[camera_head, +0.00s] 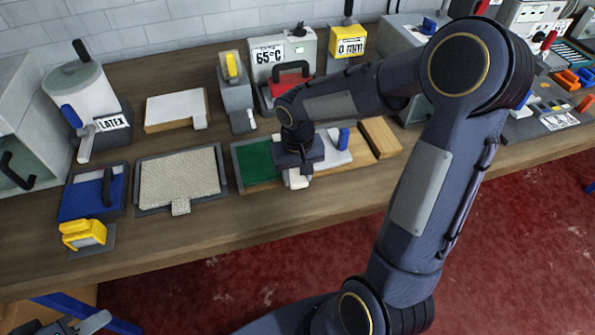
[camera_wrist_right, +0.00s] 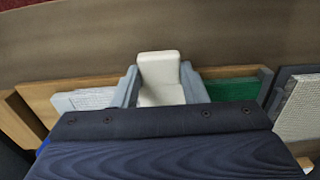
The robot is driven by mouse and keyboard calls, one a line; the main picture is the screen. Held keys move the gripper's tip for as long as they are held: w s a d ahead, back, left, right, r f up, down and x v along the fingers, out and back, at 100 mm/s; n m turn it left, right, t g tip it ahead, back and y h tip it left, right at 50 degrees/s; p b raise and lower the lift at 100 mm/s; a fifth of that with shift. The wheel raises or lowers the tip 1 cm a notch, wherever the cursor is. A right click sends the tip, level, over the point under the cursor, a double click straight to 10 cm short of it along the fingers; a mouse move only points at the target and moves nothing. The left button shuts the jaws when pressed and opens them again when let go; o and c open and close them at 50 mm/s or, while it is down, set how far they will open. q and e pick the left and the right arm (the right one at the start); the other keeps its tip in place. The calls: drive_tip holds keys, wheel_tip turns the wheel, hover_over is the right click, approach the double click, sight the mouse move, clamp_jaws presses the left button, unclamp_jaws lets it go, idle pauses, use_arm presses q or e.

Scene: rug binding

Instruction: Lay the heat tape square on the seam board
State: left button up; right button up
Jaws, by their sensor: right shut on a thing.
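My right gripper (camera_head: 298,178) reaches down over the seam board (camera_head: 262,186), a wooden board with a green piece (camera_head: 254,160) at its left and a pale piece (camera_head: 335,150) at its right. The gripper is shut on a white tab-like piece, which I take to be the heat tape (camera_wrist_right: 160,75). In the right wrist view both grey fingers grip its sides, between the pale speckled piece (camera_wrist_right: 85,100) and the green one (camera_wrist_right: 232,89). The dark gripper body hides the rest of it, so I cannot tell whether it touches the board.
A tan rug sample (camera_head: 180,177) in a tray lies left of the board. A blue pad (camera_head: 90,195) and a yellow tool (camera_head: 82,233) are farther left. The front table strip is clear.

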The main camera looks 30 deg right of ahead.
drive_tip(key=shift+f+b, duration=0.5)
drive_tip(key=shift+f, duration=0.05)
drive_tip(key=o, duration=1.2)
drive_tip(key=shift+r, duration=3.95)
drive_tip(key=s+a+r+t+y, duration=0.1)
drive_tip(key=s+a+t+y, duration=0.1)
drive_tip(key=s, duration=0.6)
drive_tip(key=s+a+r+n+t+y, duration=0.1)
drive_tip(key=s+a+r+t, duration=0.1)
drive_tip(key=s, duration=0.7)
drive_tip(key=shift+t+y, duration=0.4)
drive_tip(key=shift+t, duration=0.4)
